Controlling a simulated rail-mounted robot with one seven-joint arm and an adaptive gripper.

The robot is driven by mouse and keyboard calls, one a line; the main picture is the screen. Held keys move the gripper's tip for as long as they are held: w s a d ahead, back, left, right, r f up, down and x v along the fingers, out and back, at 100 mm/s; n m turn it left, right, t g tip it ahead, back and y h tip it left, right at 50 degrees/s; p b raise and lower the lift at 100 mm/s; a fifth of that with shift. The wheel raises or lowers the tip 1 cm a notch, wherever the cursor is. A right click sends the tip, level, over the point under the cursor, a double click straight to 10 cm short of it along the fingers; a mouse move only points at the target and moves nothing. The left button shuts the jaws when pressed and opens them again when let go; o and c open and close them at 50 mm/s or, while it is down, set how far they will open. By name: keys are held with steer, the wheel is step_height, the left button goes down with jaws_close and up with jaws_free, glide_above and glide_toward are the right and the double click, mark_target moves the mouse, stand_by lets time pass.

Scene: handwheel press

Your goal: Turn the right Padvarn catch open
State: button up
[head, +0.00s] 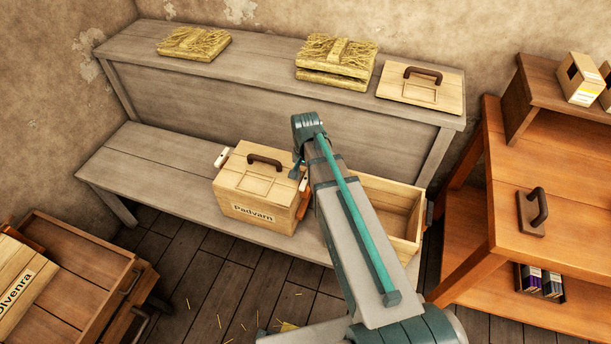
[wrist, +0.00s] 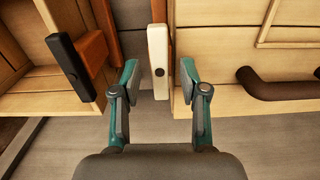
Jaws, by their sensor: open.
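The Padvarn box (head: 255,208) stands on the lower bench, with its lid on and a brown handle on top. In the wrist view its lid (wrist: 225,75) and handle (wrist: 285,85) lie at the right. The right catch, a pale bar with a dark pivot (wrist: 158,45), lies along the box's side edge. My gripper (wrist: 160,73) is open, with one finger on each side of the pale bar's near end; I cannot tell whether either touches it. In the head view my arm partly hides this side. The left catch (head: 222,157) shows pale at the box's left.
An open wooden box (head: 392,205) stands close to the right; its black-ended orange catch (wrist: 72,65) is near my finger. Straw bundles (head: 194,43) and a loose lid (head: 420,90) lie on the upper shelf. An Olvenra box (head: 22,280) is at lower left.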

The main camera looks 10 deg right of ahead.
mark_target(305, 178)
step_height(305, 178, up, 12)
steer(key=shift+f, duration=0.15)
stand_by(0.4)
steer(key=shift+f, duration=0.1)
